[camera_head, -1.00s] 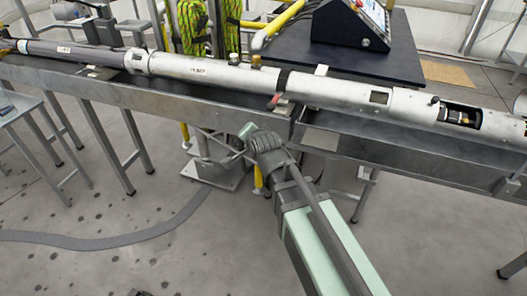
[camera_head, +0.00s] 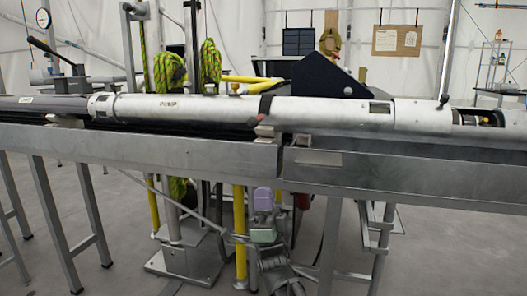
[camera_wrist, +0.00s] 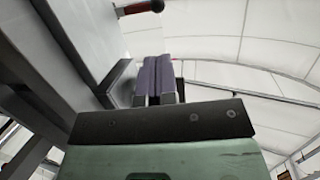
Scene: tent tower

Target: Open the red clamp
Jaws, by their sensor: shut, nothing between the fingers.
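The red clamp is a small red handle (camera_head: 256,120) beside a dark band on the white tube, just above the bench's front edge in the head view. In the wrist view, a dark handle with a red part (camera_wrist: 140,7) shows at the top edge, partly cut off. My gripper (camera_head: 264,198) is below the clamp in the head view, in front of the bench and apart from the handle. Its purple finger pads (camera_wrist: 158,78) lie side by side, shut and empty, pointing up toward the handle in the wrist view.
A long white tube (camera_head: 200,107) lies along the grey metal bench (camera_head: 130,143). The bench edge rises close beside my gripper. Yellow posts (camera_head: 239,225) and a metal stand (camera_head: 185,262) are under and behind the bench.

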